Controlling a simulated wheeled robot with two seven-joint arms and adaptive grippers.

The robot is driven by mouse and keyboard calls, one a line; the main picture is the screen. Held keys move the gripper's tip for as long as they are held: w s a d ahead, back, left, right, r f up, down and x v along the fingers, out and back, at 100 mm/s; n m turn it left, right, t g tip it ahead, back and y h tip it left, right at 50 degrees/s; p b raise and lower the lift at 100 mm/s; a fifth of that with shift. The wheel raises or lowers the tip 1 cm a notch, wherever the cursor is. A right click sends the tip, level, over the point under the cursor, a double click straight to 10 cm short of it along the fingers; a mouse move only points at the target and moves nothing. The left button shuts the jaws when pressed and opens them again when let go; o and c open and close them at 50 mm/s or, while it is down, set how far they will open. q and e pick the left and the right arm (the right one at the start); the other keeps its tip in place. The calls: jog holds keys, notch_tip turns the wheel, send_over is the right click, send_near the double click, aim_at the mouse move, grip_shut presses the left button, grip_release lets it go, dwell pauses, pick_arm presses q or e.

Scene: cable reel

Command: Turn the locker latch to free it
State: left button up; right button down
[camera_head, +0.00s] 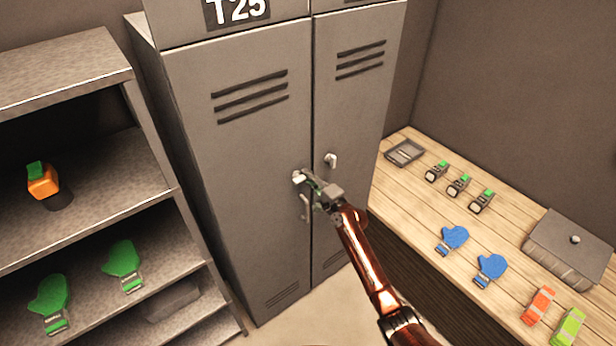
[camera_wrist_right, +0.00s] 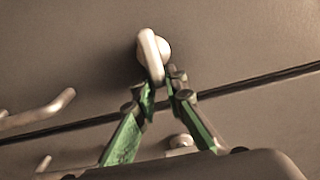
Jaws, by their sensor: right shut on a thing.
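The grey locker (camera_head: 235,150) has two doors. A pale latch (camera_head: 298,177) sits on the left door near the seam; in the right wrist view the latch (camera_wrist_right: 150,55) is a light lever on a round knob. My right gripper (camera_head: 308,182) is at this latch, its green fingers (camera_wrist_right: 163,82) closed in on the lever's lower end, shut on it. The fingertips partly cover the lever's end. A second latch (camera_head: 331,160) is on the right door; it also shows, partly hidden, in the right wrist view (camera_wrist_right: 181,142). My left gripper is not in view.
A door handle (camera_head: 304,208) is below the latch, close to my gripper. Shelves (camera_head: 75,72) with green mitts (camera_head: 122,262) stand left. A wooden bench (camera_head: 400,205) at right holds a tray (camera_head: 404,152), blue mitts (camera_head: 452,239), a grey box (camera_head: 570,248) and several small items.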

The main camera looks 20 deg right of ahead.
jog(key=shift+s+a+f+y, duration=0.1)
jog(key=shift+a+f+y, duration=0.25)
jog(key=shift+a, duration=0.25)
jog(key=c, duration=2.2)
grip_release()
jog(key=shift+o, duration=1.2)
jog(key=shift+a+r, duration=0.1)
jog(key=shift+r, duration=0.1)
jog(key=shift+d, duration=0.35)
jog(key=v, duration=1.1)
jog(key=shift+s, duration=0.45)
jog(key=shift+r, duration=0.15)
